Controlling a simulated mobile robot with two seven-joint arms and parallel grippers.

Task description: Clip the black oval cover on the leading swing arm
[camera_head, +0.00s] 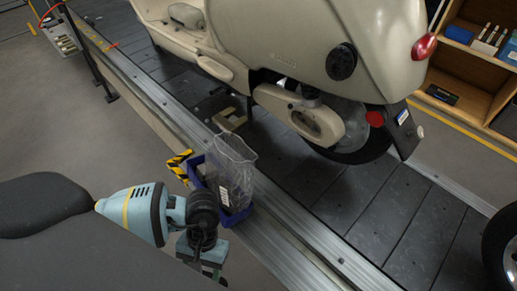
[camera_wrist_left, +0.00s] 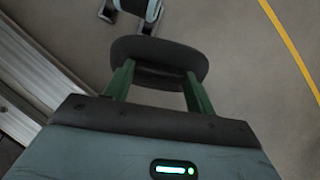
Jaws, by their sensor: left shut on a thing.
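My left gripper (camera_head: 214,270) is low beside the conveyor, at the near side of the blue bin, well apart from the scooter. In the left wrist view its green fingers (camera_wrist_left: 158,78) are shut on the black oval cover (camera_wrist_left: 155,50), which is held across them over the floor. The cover cannot be made out in the head view. The cream swing arm (camera_head: 330,125) is at the scooter's rear wheel, with an oval opening in its side and no black cover on it. My right gripper is not in view.
A blue bin (camera_head: 237,219) with a clear plastic bag (camera_head: 233,155) stands at the conveyor's metal edge (camera_head: 290,225), beside a yellow-black striped piece (camera_head: 179,167). Dark slats (camera_head: 350,195) lie bare in front of the scooter. Another wheel (camera_head: 507,250) shows at the right edge. Wooden shelving (camera_head: 470,70) stands behind.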

